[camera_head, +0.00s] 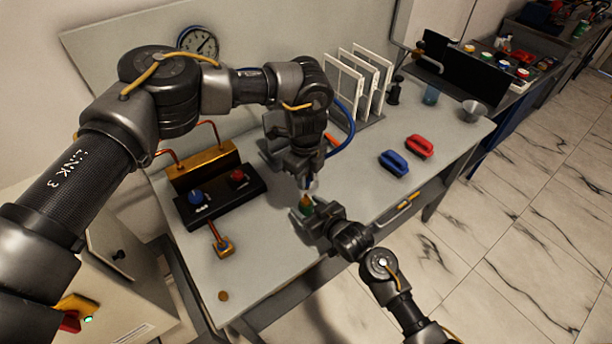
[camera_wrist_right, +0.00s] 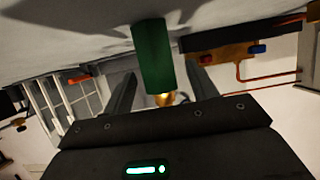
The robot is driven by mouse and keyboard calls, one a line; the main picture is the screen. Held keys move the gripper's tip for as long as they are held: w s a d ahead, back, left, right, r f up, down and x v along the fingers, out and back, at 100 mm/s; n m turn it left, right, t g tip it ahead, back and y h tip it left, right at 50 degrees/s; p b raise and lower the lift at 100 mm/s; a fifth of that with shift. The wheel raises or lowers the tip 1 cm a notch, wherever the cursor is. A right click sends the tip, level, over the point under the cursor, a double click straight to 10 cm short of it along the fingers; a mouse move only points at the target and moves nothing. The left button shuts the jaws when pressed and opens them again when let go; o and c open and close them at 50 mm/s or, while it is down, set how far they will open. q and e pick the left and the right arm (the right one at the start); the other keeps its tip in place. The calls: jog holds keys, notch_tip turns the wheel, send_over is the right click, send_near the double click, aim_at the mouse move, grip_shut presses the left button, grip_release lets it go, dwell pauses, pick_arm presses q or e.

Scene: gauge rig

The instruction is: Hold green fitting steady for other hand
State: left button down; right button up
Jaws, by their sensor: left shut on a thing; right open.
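The green fitting (camera_head: 308,209) is a green cylinder with a brass end, small in the head view near the table's front edge. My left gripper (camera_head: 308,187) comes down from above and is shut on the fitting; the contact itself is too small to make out. My right gripper (camera_head: 306,213) is open at the fitting from the front. In the right wrist view, the green cylinder (camera_wrist_right: 152,55) and its brass end show between the two spread fingers of my right gripper (camera_wrist_right: 162,90), with gaps on both sides.
A black box with blue and red knobs (camera_head: 221,199) stands left on the table. A blue piece (camera_head: 394,163) and a red piece (camera_head: 420,146) lie to the right. A white-framed rack (camera_head: 360,85) stands behind. A gauge (camera_head: 198,42) is on the back panel. The table's front left is mostly clear.

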jog(key=v, duration=0.8)
jog(key=shift+s+d+r, duration=0.1)
jog(key=shift+s+d, duration=0.15)
jog(key=shift+s, duration=0.05)
pick_arm(q)
jog(key=shift+r, duration=0.1)
notch_tip(320, 180, up, 8)
jog(key=p, duration=0.8)
pick_arm(e)
notch_tip(320, 180, up, 7)
pick_arm(q)
jog(key=shift+f, duration=0.2)
